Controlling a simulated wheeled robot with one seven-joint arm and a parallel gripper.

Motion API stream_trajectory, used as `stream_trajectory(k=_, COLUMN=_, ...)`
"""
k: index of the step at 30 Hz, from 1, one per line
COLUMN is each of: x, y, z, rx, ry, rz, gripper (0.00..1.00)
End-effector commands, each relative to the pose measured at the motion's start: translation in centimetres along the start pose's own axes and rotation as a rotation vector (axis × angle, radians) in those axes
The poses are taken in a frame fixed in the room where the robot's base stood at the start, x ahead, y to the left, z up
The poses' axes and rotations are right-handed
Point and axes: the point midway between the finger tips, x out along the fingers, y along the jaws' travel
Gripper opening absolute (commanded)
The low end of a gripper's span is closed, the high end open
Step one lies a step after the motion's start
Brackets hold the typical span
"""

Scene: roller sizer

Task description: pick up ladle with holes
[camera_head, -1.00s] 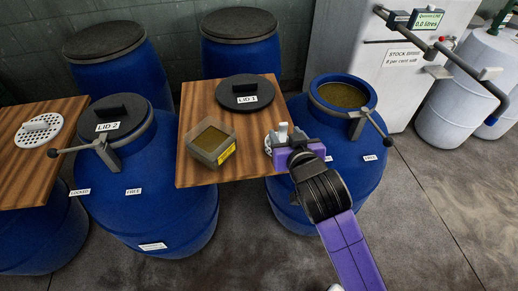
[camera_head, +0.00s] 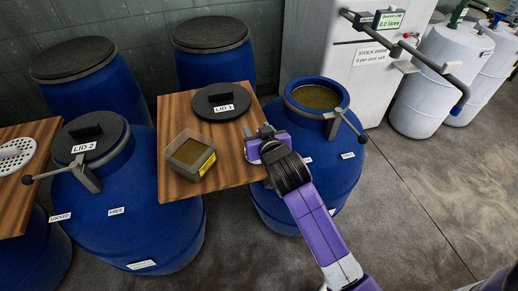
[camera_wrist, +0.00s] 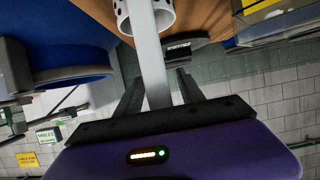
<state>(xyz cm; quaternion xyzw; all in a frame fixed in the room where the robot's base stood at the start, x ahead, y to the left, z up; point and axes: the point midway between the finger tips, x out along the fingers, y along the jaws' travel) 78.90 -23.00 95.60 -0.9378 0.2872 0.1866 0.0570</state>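The white ladle with holes (camera_wrist: 150,12) shows its perforated cup at the top of the wrist view. Its flat pale handle (camera_wrist: 154,72) runs down between the two fingers of my gripper (camera_wrist: 160,92). The fingers stand apart, with a visible gap on each side of the handle, so they look open around it. In the head view my gripper (camera_head: 264,143) is at the right edge of the middle wooden board. There the gripper and wrist hide most or all of the ladle.
The wooden board (camera_head: 229,160) holds LID 1 (camera_head: 221,101) and a square container (camera_head: 190,152). An open blue barrel (camera_head: 325,150) stands just right. LID 2's barrel (camera_head: 125,225) is left. A perforated white disc (camera_head: 12,157) lies on the left board. Floor is clear at right.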

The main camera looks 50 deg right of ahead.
Motion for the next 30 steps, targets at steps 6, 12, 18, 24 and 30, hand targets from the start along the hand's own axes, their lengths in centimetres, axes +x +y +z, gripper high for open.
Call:
stream_trajectory(k=6, x=0.0, y=0.0, z=0.0, rx=0.0, ry=0.0, rz=0.0, gripper=0.0)
stream_trajectory(k=12, x=0.0, y=0.0, z=0.0, rx=0.0, ry=0.0, rz=-0.001, gripper=0.0)
stream_trajectory(k=18, x=-0.1, y=0.0, z=-0.3, rx=0.0, ry=0.002, rz=-0.001, gripper=0.0)
stream_trajectory(k=24, x=-0.8, y=-0.1, z=-1.9, rx=0.002, ry=0.004, rz=-0.002, gripper=0.0)
stream_trajectory(k=30, x=-2.4, y=-0.1, z=-5.9, rx=0.002, ry=0.008, rz=-0.002, gripper=0.0)
